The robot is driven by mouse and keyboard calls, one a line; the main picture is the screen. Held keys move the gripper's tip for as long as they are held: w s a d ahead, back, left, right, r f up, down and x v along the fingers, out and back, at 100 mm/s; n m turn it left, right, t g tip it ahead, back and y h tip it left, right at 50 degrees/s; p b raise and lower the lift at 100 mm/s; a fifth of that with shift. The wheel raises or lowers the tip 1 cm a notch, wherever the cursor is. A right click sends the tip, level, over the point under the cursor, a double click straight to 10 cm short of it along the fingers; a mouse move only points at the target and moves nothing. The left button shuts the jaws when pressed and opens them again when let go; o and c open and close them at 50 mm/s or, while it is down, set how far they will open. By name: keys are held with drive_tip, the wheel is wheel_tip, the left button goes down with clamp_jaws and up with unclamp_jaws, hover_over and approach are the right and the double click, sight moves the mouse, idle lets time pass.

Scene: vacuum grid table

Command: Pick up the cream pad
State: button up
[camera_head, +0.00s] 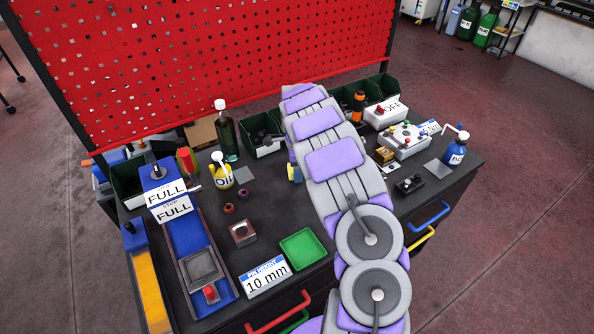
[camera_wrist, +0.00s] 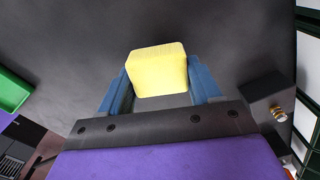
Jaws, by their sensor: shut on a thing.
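The cream pad (camera_wrist: 157,70) is a pale yellow block with rounded corners in the middle of the wrist view. My gripper (camera_wrist: 160,82) has a blue finger on each side of it and is shut on it. Dark surface shows around and beyond the pad; I cannot tell whether the pad touches it. In the head view, my purple and grey arm reaches over the dark table (camera_head: 270,225) and hides most of the gripper. A small blue and yellow bit (camera_head: 294,172) shows at the arm's left edge.
A green tray (camera_head: 303,249) lies left of my arm, near a "10 mm" sign (camera_head: 265,277). A dark bottle (camera_head: 226,135) and a yellow oil can (camera_head: 220,175) stand farther back. Green bins line the back under a red pegboard (camera_head: 200,60). A control box (camera_head: 404,141) and blue bottle (camera_head: 456,150) stand right.

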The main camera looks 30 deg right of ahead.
drive_tip(key=shift+a+r, duration=0.2)
drive_tip(key=shift+r, duration=0.75)
drive_tip(key=shift+s+a+r, duration=0.1)
drive_tip(key=shift+s+r, duration=0.05)
drive_tip(key=shift+s, duration=0.15)
drive_tip(key=s+p, duration=0.1)
drive_tip(key=s, duration=0.3)
drive_tip(key=s+p, duration=0.1)
drive_tip(key=s, duration=0.4)
drive_tip(key=s+r+p, duration=0.1)
drive_tip(key=s, duration=0.4)
drive_tip(key=shift+a+r, duration=0.1)
drive_tip(key=shift+a, duration=0.25)
drive_tip(key=shift+s, duration=0.75)
drive_tip(key=o, duration=0.6)
drive_tip(key=shift+c, duration=0.2)
drive_tip(key=c, duration=0.4)
drive_tip(key=shift+o, duration=0.2)
